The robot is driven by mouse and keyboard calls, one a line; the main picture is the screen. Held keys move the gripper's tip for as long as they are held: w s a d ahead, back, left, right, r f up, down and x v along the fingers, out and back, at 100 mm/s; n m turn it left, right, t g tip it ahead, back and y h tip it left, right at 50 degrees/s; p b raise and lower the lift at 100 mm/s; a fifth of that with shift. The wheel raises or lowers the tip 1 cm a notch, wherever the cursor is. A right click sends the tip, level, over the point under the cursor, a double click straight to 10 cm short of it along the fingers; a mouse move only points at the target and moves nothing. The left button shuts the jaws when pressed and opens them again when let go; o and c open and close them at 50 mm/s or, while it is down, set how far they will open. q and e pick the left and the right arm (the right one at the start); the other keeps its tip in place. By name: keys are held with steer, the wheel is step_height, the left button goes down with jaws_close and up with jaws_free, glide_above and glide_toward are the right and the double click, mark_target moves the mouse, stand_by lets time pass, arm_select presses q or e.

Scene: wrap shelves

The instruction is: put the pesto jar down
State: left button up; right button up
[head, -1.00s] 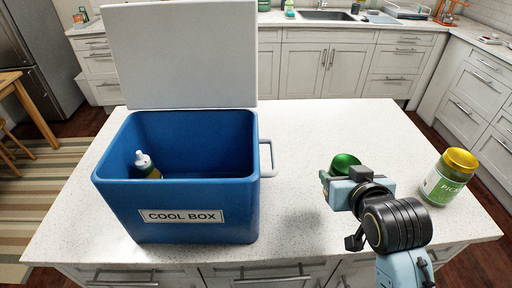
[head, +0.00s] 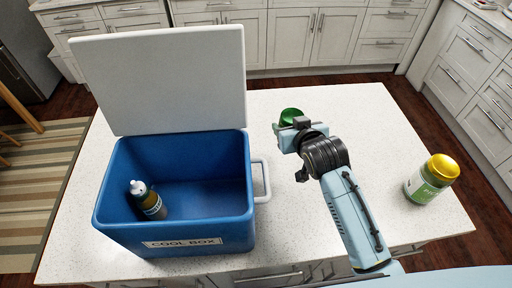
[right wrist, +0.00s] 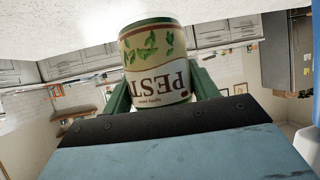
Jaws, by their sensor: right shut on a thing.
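The pesto jar shows as a green lid (head: 291,115) in the head view, over the counter to the right of the cool box. In the right wrist view, the jar's body (right wrist: 156,62) shows upside down with a white and green "PEST" label, so the jar itself is upright. My right gripper (head: 289,131) is shut on it; green fingers (right wrist: 160,96) hold it from both sides. The jar's base is close to the counter's surface, but I cannot tell whether they touch. My left gripper is not in view.
A blue cool box (head: 195,225) with its white lid (head: 160,80) raised stands on the white counter (head: 350,105). A bottle (head: 147,200) is inside it. A pickle jar (head: 432,180) with a yellow lid stands at the right. The counter behind my right gripper is clear.

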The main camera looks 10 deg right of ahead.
step_height(320, 180, down, 5)
steer(key=shift+w+a+f, duration=0.1)
steer(key=shift+f, duration=0.05)
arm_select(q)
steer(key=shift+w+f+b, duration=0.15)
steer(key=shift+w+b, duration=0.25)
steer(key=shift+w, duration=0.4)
arm_select(e)
steer(key=shift+f, duration=2.3)
steer(key=shift+f, duration=0.2)
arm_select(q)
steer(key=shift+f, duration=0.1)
arm_select(e)
steer(key=o, duration=1.3)
steer(key=shift+c, duration=0.2)
